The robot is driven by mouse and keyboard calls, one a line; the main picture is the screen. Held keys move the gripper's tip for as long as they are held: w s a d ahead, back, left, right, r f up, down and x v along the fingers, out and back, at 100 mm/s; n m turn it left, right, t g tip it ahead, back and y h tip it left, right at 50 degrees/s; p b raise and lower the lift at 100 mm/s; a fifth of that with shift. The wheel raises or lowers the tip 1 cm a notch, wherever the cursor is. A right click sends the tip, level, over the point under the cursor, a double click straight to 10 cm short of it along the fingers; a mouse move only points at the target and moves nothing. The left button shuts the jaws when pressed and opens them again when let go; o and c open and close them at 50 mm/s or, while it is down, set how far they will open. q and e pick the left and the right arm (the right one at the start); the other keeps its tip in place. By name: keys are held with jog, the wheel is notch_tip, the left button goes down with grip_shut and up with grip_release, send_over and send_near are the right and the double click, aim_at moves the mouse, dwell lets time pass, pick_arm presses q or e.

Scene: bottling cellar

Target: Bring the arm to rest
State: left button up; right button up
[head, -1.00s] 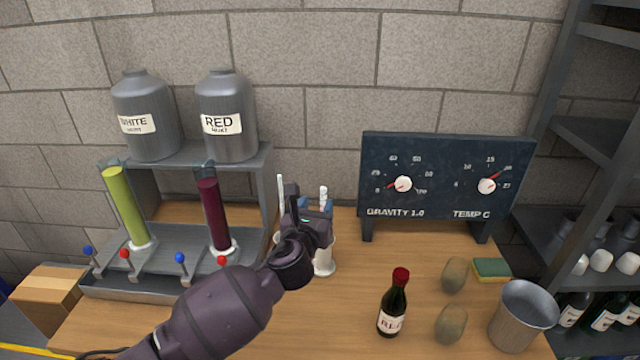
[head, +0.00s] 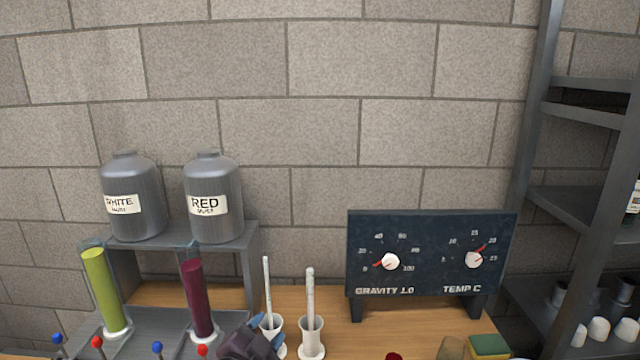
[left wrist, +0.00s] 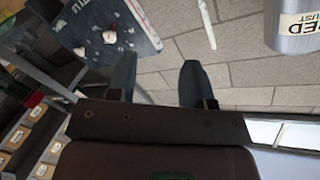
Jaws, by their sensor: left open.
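My left gripper (head: 262,334) is at the bottom edge of the head view, in front of two white cups with upright white sticks, a left one (head: 271,324) and a right one (head: 312,340). In the left wrist view its two blue-grey fingers (left wrist: 158,85) stand apart with nothing between them. Behind them are the block wall, the gauge panel (left wrist: 112,28) and one white stick (left wrist: 207,24). Most of my left arm is below the head view. My right gripper is in neither view.
A rack carries the WHITE tank (head: 134,210) and the RED tank (head: 213,212), with a green tube (head: 101,290) and a dark red tube (head: 196,300) in front. The gauge panel (head: 432,262) stands right of the cups. A shelf (head: 575,205) is at the right.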

pick_arm(q)
jog(key=s+a+f+n+g+y, duration=0.1)
jog(key=s+a+f+n+y, duration=0.1)
jog(key=s+a+f, duration=0.3)
jog(key=s+a+f+n+g+y, duration=0.1)
jog(key=s+a+f+n+y, duration=0.1)
jog(key=s+a+f+n, duration=0.3)
jog(key=s+a+f+n+g+y, duration=0.1)
jog(key=s+a+f, duration=0.6)
jog(key=s, duration=0.8)
notch_tip(320, 180, down, 3)
jog(key=n+g, duration=0.1)
jog(key=n, duration=0.1)
jog(key=shift+s+n+y, duration=0.35)
jog(key=shift+n+y, duration=0.05)
jog(key=shift+c, duration=0.5)
